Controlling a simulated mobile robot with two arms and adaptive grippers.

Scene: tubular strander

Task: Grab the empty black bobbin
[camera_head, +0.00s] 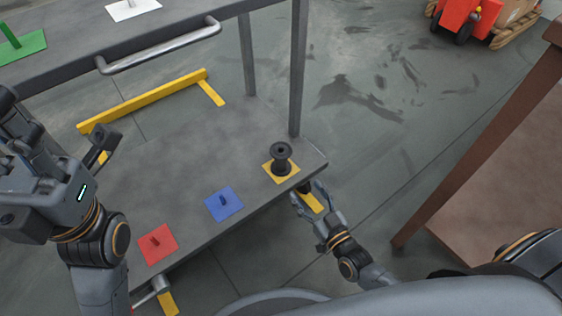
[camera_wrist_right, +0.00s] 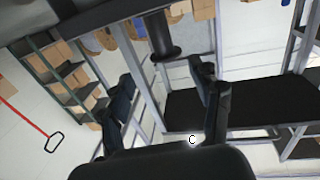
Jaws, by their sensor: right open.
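The black bobbin (camera_head: 281,158) stands upright and bare on a yellow square plate (camera_head: 270,172) near the right corner of the cart's lower shelf. In the right wrist view the bobbin (camera_wrist_right: 164,40) shows beyond the fingertips, between the two fingers. My right gripper (camera_head: 316,193) is open and empty, just off the shelf's front right edge, apart from the bobbin; its fingers also show in the right wrist view (camera_wrist_right: 164,75). My left gripper (camera_head: 60,118) is at the left, fingers spread and empty, far from the bobbin.
Blue (camera_head: 223,203) and red (camera_head: 158,244) plates with short pegs lie left of the bobbin on the grey shelf (camera_head: 190,160). A cart post (camera_head: 298,70) rises behind the bobbin. The upper shelf has a handle (camera_head: 160,48). A brown table (camera_head: 500,180) stands at right.

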